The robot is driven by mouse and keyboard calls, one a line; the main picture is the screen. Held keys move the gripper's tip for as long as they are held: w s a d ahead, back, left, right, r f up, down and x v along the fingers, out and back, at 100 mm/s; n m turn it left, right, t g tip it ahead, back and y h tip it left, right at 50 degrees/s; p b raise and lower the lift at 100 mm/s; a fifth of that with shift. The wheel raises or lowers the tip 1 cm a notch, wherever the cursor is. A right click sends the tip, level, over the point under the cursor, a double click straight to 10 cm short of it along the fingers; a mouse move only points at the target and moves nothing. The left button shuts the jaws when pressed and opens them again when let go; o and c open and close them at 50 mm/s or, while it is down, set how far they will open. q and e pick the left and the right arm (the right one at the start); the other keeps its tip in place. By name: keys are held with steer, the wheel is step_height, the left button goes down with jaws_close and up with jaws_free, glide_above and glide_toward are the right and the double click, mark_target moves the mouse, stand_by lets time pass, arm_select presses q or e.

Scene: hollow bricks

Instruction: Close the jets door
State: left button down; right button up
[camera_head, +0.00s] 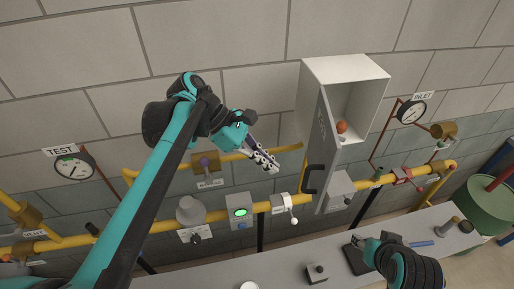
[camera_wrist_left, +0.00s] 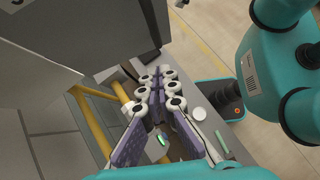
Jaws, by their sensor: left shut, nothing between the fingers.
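The jets door (camera_head: 325,150) is a grey panel on the white wall cabinet (camera_head: 345,68), with faint lettering and a black handle (camera_head: 309,180) low on its outer face. It stands open, swung out from the cabinet, whose inside shows an orange-red round thing (camera_head: 341,127). My left gripper (camera_head: 272,165) is shut and empty, left of the door and apart from it in the head view. Its shut fingers also show in the left wrist view (camera_wrist_left: 157,88), below a large grey surface. My right gripper (camera_head: 360,242) is low at the bench, its fingers unclear.
Yellow pipes (camera_head: 220,212) run along the brick wall below the cabinet. A grey box with a green light (camera_head: 239,212), a white valve box (camera_head: 283,205) and gauges (camera_head: 75,168) are mounted there. A grey bench (camera_head: 215,272) with small items runs along the front.

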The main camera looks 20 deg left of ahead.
arm_select(q)
steer(key=d+f+p, duration=0.1)
steer(key=d+f, duration=0.1)
steer(key=d, duration=0.3)
steer(key=shift+w+d, duration=0.25)
steer(key=shift+d, duration=0.1)
